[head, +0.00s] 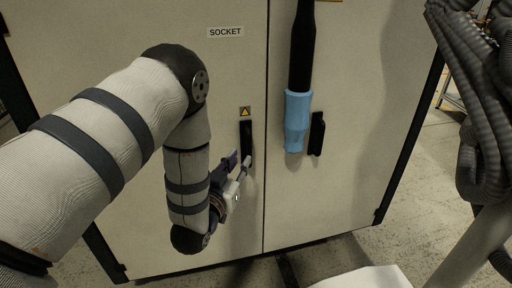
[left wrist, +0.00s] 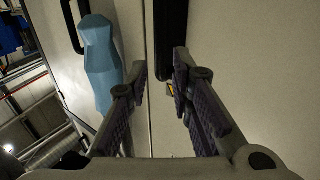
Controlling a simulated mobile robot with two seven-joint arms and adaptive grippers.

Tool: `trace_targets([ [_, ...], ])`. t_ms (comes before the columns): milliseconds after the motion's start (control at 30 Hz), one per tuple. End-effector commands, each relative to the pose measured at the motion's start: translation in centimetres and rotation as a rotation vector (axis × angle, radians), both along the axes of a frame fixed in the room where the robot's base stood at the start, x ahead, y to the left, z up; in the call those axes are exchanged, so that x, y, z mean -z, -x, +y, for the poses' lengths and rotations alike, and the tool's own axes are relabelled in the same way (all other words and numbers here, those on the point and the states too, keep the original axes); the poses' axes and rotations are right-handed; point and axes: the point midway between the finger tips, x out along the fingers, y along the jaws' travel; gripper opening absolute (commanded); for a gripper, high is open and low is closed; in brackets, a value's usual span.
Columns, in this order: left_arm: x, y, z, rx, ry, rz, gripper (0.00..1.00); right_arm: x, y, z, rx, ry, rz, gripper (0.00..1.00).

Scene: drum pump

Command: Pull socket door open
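My left gripper (head: 240,161) is open at the lower end of this handle. In the left wrist view the handle (left wrist: 170,30) shows at the top, ahead of the gap between the parted fingers (left wrist: 161,68). I cannot tell whether they touch it. My right gripper is not in view.
The right door (head: 360,80) has its own black handle (head: 317,133). A blue and black long object (head: 298,120) hangs in front of that door, close to the seam. Dark ribbed hoses (head: 480,110) fill the right side. Open floor shows at the lower right.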

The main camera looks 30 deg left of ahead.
Motion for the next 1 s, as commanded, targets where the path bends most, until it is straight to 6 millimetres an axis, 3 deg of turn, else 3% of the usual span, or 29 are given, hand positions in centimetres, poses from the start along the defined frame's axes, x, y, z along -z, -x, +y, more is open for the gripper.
trace_targets([
  [200, 0.2, -5.1, 1.3, 0.0, -0.001, 0.0, 0.21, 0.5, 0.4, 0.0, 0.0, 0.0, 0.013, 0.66],
  [333, 0.2, -6.9, 1.7, 0.001, -0.001, 0.001, 0.21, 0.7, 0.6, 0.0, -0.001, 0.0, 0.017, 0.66],
  [667, 0.1, -7.6, 1.9, 0.0, 0.001, 0.003, 0.21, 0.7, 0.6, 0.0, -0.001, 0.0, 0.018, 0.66],
  [767, 0.1, -7.6, 1.9, 0.0, 0.001, 0.003, 0.01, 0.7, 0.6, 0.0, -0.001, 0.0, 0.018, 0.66],
  [1000, 0.1, -7.6, 1.9, 0.001, 0.001, 0.004, 0.0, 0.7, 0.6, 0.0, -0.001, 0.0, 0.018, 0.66],
])
